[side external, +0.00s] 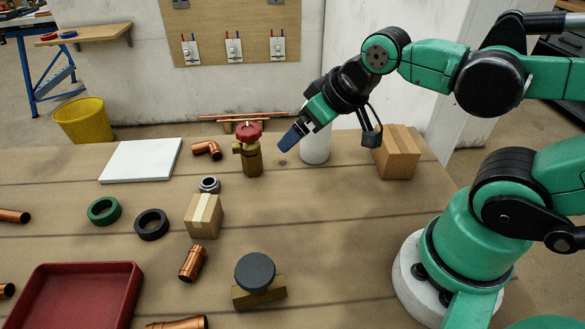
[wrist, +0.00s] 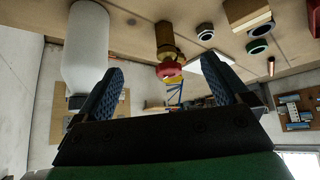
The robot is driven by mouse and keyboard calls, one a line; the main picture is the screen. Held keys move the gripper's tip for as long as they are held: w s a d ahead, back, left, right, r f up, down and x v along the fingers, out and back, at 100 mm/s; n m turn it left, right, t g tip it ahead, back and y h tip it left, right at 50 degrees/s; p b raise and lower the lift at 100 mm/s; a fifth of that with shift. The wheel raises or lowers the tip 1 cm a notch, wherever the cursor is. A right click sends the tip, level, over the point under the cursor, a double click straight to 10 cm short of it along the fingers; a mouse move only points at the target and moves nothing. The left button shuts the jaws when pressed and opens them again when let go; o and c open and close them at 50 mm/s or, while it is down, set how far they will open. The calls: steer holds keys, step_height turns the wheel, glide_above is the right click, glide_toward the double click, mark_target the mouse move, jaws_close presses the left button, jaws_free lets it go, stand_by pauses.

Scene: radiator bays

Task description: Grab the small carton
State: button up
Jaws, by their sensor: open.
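The small carton (side external: 203,215) is a brown box with a pale tape strip, sitting upright on the table left of centre in the side view. A tan box near the top right of the wrist view (wrist: 245,14) looks like the same carton. My gripper (side external: 289,138) is in the air at the back of the table, between the red-handled valve and the white cylinder, well apart from the small carton. In the wrist view its two blue fingers (wrist: 168,80) are spread, with nothing held between them.
The brass valve with a red handle (side external: 249,150) and white cylinder (side external: 315,145) stand close to my gripper. A larger carton (side external: 396,155) is at right. A metal nut (side external: 209,185), black ring (side external: 151,224) and copper fitting (side external: 192,263) surround the small carton. A dark-capped brass valve (side external: 256,280) is in front.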

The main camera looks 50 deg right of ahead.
steer(key=n, duration=0.1)
steer(key=n+h, duration=0.8)
steer(key=n, duration=1.2)
glide_above(201, 208)
steer(key=shift+g, duration=0.4)
steer(key=f, duration=0.5)
steer(key=shift+s+d, duration=0.25)
steer(key=shift+s, duration=0.15)
steer(key=s+a+f+n+h, duration=0.1)
steer(key=a+f+n+t+h, duration=0.1)
steer(key=a, duration=0.1)
steer(key=s+a+f+n, duration=0.1)
steer(key=a+n, duration=0.1)
steer(key=shift+s+f+t+h, duration=0.3)
steer(key=shift+f+t+h, duration=0.05)
steer(key=shift+t+h, duration=0.05)
steer(key=shift+f, duration=0.2)
steer(key=shift+w+d+f, duration=0.15)
steer(key=shift+d, duration=0.1)
steer(key=shift+x, duration=2.3)
steer(key=c, duration=1.4)
